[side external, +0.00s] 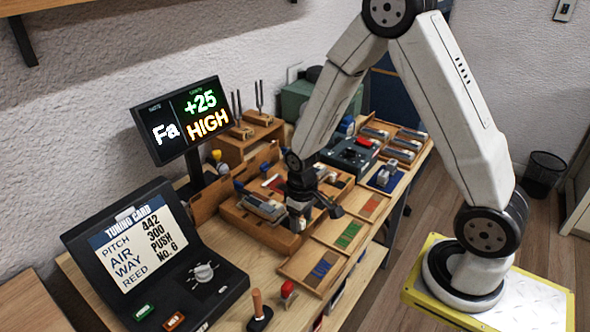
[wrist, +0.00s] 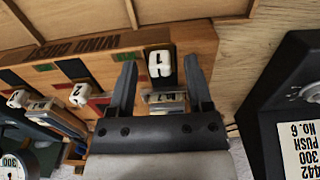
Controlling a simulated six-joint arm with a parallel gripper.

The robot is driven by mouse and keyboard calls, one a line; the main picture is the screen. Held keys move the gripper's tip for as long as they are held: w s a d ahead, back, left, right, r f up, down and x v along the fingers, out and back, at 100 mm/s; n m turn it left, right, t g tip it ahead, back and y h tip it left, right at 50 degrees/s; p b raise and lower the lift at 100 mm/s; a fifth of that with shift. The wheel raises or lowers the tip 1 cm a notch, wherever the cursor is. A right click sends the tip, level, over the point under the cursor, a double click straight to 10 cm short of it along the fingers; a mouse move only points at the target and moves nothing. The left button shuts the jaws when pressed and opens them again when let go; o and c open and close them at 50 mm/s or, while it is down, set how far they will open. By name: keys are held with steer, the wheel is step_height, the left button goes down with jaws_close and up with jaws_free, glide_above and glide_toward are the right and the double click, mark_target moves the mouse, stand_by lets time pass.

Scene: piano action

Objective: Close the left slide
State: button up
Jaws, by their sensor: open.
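The wooden wind chest (wrist: 110,50) carries upside-down "WIND CHEST" lettering in the wrist view. It also shows in the side view (side external: 250,222), partly hidden by my arm. A white knob with a dark mark (wrist: 160,64) stands at the chest's end nearest the tuning card. I take it for the left slide's knob, but its lettering is unclear. My gripper (wrist: 161,72) is open, with one finger on each side of this knob; contact cannot be told. In the side view, my gripper (side external: 312,214) is low over the chest's front, where the knob is hidden.
Other white knobs (wrist: 80,95) stand along the chest to the left in the wrist view. A small metal block (wrist: 165,101) is close before my palm. The tuning card console (side external: 150,262) stands at lower left; a wooden tray with coloured strips (side external: 320,270) lies in front.

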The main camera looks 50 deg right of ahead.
steer(key=shift+f, duration=0.25)
jaws_close()
stand_by(1.4)
